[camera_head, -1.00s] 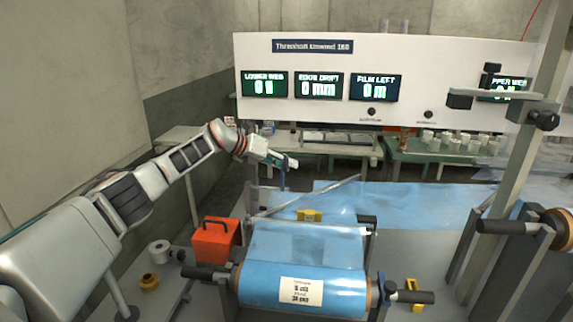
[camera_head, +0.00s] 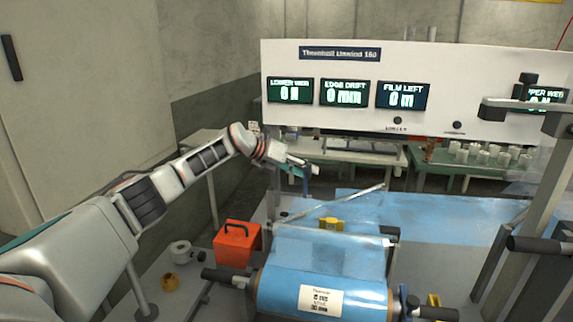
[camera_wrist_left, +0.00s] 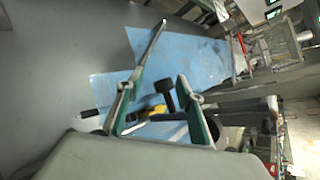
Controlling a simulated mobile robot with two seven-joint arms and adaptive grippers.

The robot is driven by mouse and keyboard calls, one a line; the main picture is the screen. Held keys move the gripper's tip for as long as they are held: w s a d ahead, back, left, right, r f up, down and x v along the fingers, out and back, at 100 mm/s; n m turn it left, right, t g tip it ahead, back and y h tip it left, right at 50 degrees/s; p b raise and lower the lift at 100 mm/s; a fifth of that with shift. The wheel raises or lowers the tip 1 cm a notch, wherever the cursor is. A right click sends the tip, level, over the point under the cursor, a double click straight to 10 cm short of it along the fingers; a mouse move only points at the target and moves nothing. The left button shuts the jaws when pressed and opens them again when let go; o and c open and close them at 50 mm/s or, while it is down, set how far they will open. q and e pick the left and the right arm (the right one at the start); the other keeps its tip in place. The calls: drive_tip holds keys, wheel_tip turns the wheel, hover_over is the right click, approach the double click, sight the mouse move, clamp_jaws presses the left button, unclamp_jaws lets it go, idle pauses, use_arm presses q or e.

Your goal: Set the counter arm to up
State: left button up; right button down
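A thin silver bar (camera_head: 345,202), which may be the counter arm, slants up to the right above the blue film, behind the front roll. It also shows in the left wrist view (camera_wrist_left: 151,45), beyond the fingers. My left gripper (camera_head: 306,174) hangs above the bar's left part, apart from the roll. In the left wrist view its green fingers (camera_wrist_left: 158,84) are spread, with a black knob-like end (camera_wrist_left: 165,94) showing between them. I cannot tell its distance from the fingers, and no contact is clear. My right gripper is not in view.
A labelled blue film roll (camera_head: 320,292) is in front, with a yellow block (camera_head: 331,224) behind it. An orange box (camera_head: 237,243) and a white roll (camera_head: 181,252) stand at left. A grey post (camera_head: 545,180) rises at right. A display panel (camera_head: 440,75) stands behind.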

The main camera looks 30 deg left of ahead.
use_arm(q)
drive_tip(key=v, duration=1)
drive_tip(key=shift+s, duration=0.2)
drive_tip(key=shift+a, duration=0.1)
